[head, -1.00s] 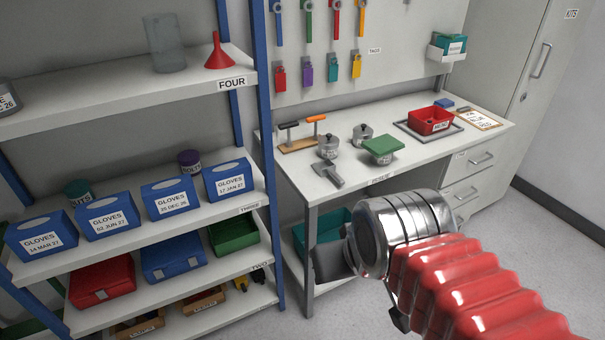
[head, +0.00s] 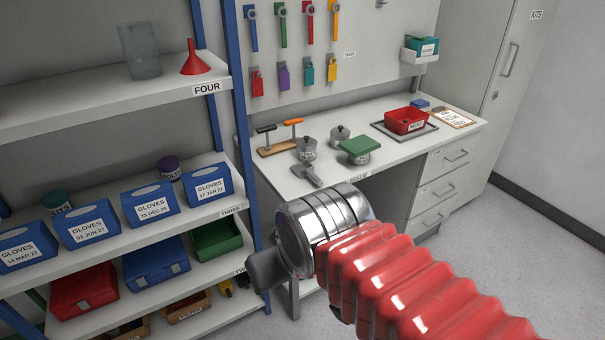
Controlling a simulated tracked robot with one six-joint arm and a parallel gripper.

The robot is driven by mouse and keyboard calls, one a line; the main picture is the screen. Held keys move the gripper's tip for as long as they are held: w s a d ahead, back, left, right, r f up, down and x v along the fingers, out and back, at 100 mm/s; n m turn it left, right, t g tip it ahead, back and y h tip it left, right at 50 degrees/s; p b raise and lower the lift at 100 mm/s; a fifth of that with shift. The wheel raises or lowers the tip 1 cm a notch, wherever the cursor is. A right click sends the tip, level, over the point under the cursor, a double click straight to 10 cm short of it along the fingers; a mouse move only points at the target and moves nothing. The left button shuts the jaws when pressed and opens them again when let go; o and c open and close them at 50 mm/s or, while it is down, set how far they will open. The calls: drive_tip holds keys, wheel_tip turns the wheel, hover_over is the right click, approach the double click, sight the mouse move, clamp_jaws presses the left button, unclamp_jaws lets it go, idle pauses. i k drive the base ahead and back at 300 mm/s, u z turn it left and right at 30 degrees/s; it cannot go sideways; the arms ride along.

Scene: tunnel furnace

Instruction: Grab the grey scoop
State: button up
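A small grey tool that looks like the scoop (head: 307,175) lies on the white workbench (head: 385,172) near its front left edge, in front of the lidded metal pots. My gripper (head: 268,270) shows only as a dark grey finger beyond the silver wrist of my red-sleeved arm. It is in front of the bench, low and to the left of the scoop in the picture, and apart from it. The rest of my gripper is hidden behind the wrist, so I cannot tell whether it is open.
Metal pots (head: 306,149), one green-lidded pot (head: 360,150) and a wooden stand with black and orange handles (head: 279,148) are near the scoop. A red bin (head: 406,120) sits farther right. A blue-posted shelf (head: 239,120) with glove boxes stands close on the left.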

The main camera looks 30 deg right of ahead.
sight(308, 173)
drive_tip(key=z, duration=0.05)
drive_tip(key=i, duration=1)
drive_tip(key=u, duration=0.05)
